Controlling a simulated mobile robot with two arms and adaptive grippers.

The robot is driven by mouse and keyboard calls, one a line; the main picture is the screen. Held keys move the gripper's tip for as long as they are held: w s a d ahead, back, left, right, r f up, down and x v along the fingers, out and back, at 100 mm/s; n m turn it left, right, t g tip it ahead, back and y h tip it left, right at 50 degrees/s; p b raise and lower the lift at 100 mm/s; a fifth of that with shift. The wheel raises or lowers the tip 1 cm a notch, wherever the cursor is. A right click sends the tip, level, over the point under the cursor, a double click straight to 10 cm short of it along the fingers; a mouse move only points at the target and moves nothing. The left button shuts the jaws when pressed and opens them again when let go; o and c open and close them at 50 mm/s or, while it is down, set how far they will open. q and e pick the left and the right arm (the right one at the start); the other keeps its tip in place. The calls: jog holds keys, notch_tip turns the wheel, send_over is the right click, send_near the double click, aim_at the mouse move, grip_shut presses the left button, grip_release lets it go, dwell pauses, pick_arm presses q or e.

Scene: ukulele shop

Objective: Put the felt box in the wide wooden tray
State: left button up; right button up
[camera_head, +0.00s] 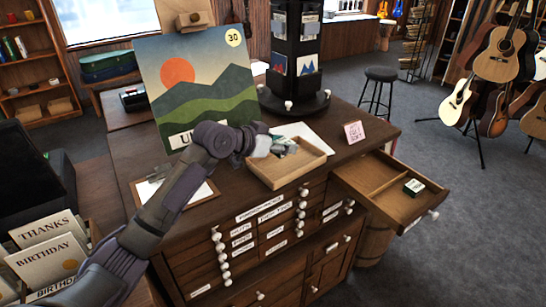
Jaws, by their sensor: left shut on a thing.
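The wide wooden tray (302,172) sits on the dark wooden counter, with low pale sides. My left gripper (276,147) reaches in from the left over the tray's far left part. It is shut on a small greenish-grey thing (286,147), which looks like the felt box and is partly hidden by the fingers. I cannot tell whether it touches the tray floor. The near right part of the tray is empty. My right gripper is not in view.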

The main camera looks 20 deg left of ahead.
aim_at(273, 170)
pick_arm(q)
jog(key=shift+s+a+f, duration=0.2)
jog(key=shift+s+a, duration=0.05)
jog(key=shift+a, duration=0.15)
jog(key=shift+s+a+f, duration=0.2)
jog(key=shift+a, duration=0.2)
jog(key=shift+s+a+f, duration=0.15)
jog(key=shift+a+f, duration=0.05)
jog(key=shift+a, duration=0.05)
jog(key=shift+a+f, duration=0.1)
jog(key=shift+f, duration=0.1)
notch_tip(273, 170, down, 4)
jog(key=shift+r+p, duration=0.1)
jog(key=shift+p, duration=0.8)
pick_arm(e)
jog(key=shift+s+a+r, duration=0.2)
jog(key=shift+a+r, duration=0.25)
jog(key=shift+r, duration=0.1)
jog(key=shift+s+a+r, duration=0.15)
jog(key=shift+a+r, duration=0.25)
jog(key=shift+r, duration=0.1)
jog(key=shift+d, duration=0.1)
